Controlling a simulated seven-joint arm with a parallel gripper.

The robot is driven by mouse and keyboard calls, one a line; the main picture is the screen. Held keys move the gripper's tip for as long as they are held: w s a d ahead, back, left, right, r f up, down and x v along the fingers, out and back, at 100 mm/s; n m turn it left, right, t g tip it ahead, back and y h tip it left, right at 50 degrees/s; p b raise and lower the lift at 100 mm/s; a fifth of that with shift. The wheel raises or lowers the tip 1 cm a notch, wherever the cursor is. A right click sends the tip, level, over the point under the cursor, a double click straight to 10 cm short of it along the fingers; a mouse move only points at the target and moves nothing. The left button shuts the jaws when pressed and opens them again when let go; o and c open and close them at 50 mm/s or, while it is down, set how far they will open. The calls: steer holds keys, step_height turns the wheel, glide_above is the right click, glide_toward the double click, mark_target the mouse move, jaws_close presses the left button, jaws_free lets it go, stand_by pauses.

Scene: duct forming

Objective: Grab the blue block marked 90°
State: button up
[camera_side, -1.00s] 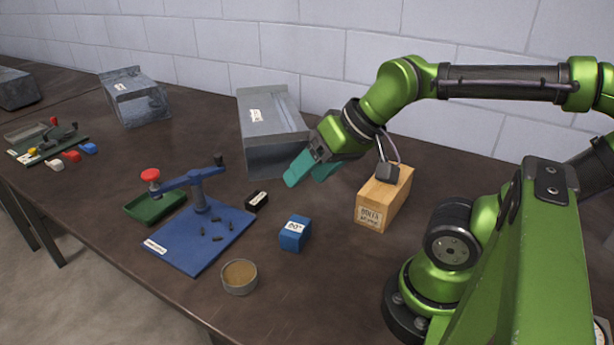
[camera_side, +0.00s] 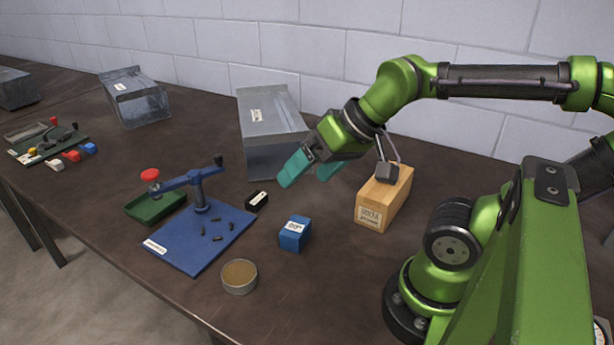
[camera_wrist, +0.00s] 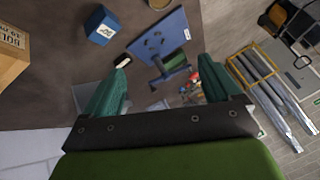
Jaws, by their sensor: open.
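The blue block (camera_side: 294,234) stands on the dark table with a white label on top, whose marking is too small to read surely. It also shows in the wrist view (camera_wrist: 102,26), at the upper left, outside the span of the fingers. My gripper (camera_side: 309,173) has teal fingers, spread apart and empty. It hangs above the table, behind and above the blue block, not touching it. In the wrist view my gripper (camera_wrist: 168,88) shows its two fingers wide apart.
A wooden box (camera_side: 383,198) stands right of the block. A black block (camera_side: 257,200) and a blue bender base (camera_side: 190,250) lie to the left. A round tin (camera_side: 239,276) sits in front. A grey metal duct (camera_side: 272,140) stands behind. Bare table surrounds the block.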

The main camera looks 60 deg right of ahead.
steer(key=shift+o, duration=0.6)
steer(key=n+g+h, duration=0.2)
steer(key=n+g, duration=0.3)
steer(key=g, duration=0.2)
glide_above(295, 226)
step_height(295, 226, down, 7)
step_height(295, 226, down, 17)
steer(key=shift+r, duration=0.1)
steer(key=shift+c, duration=0.3)
steer(key=shift+r, duration=0.1)
steer(key=c, duration=1)
